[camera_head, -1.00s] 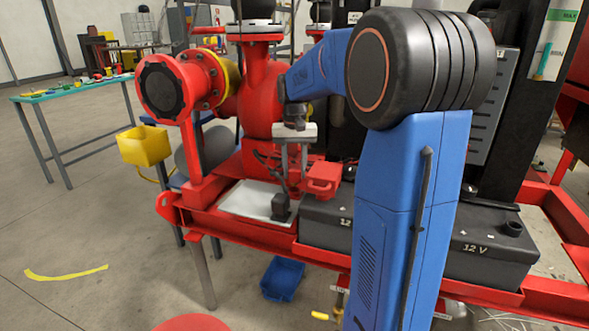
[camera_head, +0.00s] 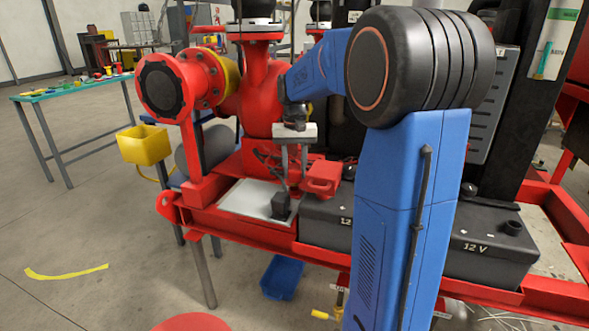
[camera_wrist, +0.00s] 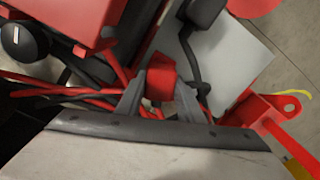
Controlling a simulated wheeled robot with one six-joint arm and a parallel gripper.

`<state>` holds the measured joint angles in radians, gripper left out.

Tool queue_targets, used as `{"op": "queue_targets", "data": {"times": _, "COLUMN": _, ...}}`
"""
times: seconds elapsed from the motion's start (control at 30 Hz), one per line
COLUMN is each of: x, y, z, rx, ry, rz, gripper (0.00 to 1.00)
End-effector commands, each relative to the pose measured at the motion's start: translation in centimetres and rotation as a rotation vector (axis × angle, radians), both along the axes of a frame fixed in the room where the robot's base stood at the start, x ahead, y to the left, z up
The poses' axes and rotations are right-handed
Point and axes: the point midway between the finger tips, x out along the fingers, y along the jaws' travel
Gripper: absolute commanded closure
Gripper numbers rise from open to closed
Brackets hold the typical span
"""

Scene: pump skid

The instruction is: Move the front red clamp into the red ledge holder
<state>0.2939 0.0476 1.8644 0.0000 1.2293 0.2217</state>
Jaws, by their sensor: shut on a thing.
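My gripper (camera_head: 293,172) points down over the skid's near side, just left of a red box-shaped piece (camera_head: 322,178) that may be the ledge holder. In the wrist view my gripper (camera_wrist: 163,92) has its two grey fingers on either side of a red piece, which looks like the red clamp (camera_wrist: 160,75). It is shut on it. The clamp's lower part is partly hidden between the fingers, and in the head view it is hard to make out. A red box (camera_wrist: 72,22) shows at upper left in the wrist view, apart from the fingers.
A black clamp (camera_head: 281,206) with a black cable stands on a pale tray (camera_head: 243,199) left of the gripper. Black batteries (camera_head: 490,247) lie to the right. Red and black cables (camera_wrist: 75,92) run close beside the fingers. The red pump (camera_head: 262,105) stands behind.

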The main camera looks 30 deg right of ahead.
Motion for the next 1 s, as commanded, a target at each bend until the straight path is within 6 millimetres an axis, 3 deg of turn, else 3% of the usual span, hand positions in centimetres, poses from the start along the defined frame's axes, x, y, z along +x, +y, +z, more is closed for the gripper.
{"op": "queue_targets", "data": {"times": 1.0, "x": 0.0, "y": 0.0, "z": -1.6, "rx": 0.000, "ry": 0.000, "rz": 0.000, "gripper": 0.96}}
